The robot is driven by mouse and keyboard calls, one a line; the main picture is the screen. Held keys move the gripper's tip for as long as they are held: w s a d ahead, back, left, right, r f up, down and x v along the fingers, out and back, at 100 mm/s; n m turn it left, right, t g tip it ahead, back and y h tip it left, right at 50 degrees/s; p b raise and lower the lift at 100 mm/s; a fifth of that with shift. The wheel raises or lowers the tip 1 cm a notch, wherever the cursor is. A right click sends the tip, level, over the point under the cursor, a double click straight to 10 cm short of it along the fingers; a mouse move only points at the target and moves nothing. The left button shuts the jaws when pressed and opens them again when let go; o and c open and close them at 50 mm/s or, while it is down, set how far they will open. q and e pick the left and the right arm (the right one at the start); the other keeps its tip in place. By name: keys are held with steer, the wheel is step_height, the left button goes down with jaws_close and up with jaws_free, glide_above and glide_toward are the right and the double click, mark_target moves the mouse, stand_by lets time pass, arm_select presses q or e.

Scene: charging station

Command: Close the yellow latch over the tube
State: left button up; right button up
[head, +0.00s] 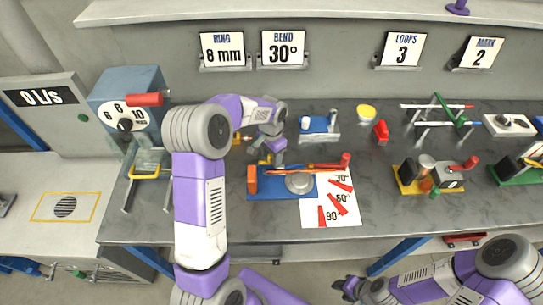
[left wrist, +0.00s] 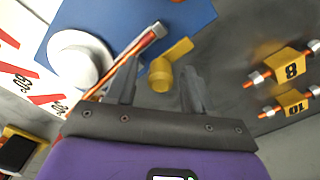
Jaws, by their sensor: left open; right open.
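The blue bending board (head: 262,190) lies on the bench with a round grey former (head: 299,183). The copper tube (head: 318,167) runs across it; in the left wrist view the tube (left wrist: 122,62) passes beside the white round former (left wrist: 80,62). The yellow latch (left wrist: 179,50) sits beside the tube, apart from it, with a rounded yellow end (left wrist: 160,76). My left gripper (head: 279,160) is open over the board's back edge; in its wrist view the fingers (left wrist: 159,72) stand either side of the rounded end. My right gripper (head: 346,288) is open and empty in front of the bench.
A white angle sheet (head: 312,212) lies at the board's front right. Yellow blocks marked 8 (left wrist: 291,68) and 10 (left wrist: 292,103) stand near the left gripper. A yellow-based fixture (head: 408,184) stands to the right. The bench front is mostly clear.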

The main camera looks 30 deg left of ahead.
arm_select(q)
steer(key=shift+c, duration=0.5)
jaws_close()
steer(key=shift+n, duration=0.3)
steer(key=n+p, duration=0.1)
steer(key=n, duration=0.3)
steer(key=n+p, duration=0.1)
steer(key=n, duration=0.4)
steer(key=n+p, duration=0.1)
steer(key=n, duration=0.3)
steer(key=shift+r+p, duration=0.1)
steer(key=shift+p, duration=0.3)
steer(key=shift+a+n+p, duration=0.1)
steer(key=shift+n+p, duration=0.65)
steer(key=shift+n, duration=1.35)
